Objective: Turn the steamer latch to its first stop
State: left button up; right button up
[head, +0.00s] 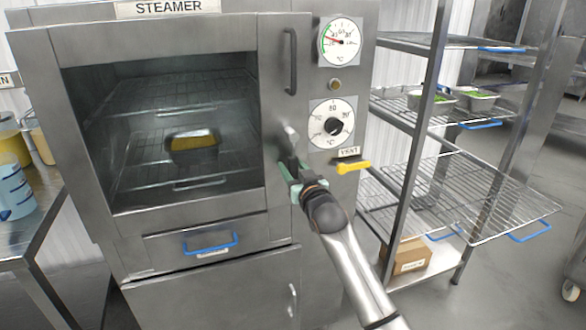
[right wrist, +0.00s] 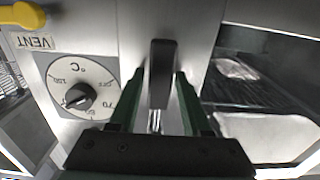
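The steamer (head: 155,30) stands with its windowed door (head: 272,100) shut. My right gripper (head: 290,178) is at the lower end of the latch in the head view. In the right wrist view the dark latch lever (right wrist: 162,75) lies between the two green fingers of my right gripper (right wrist: 159,90). The fingers stand apart, with a gap at the left finger; contact at the right finger is unclear. My left gripper is out of view.
A temperature gauge (head: 341,42), a dial (head: 332,124) and a yellow vent lever (head: 353,167) sit right of the latch. A wire rack (head: 480,190) with green-filled pans stands at the right. Through the window, a pan (head: 194,146) with yellow contents shows on a shelf.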

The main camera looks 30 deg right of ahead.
grip_shut()
dwell(1.1)
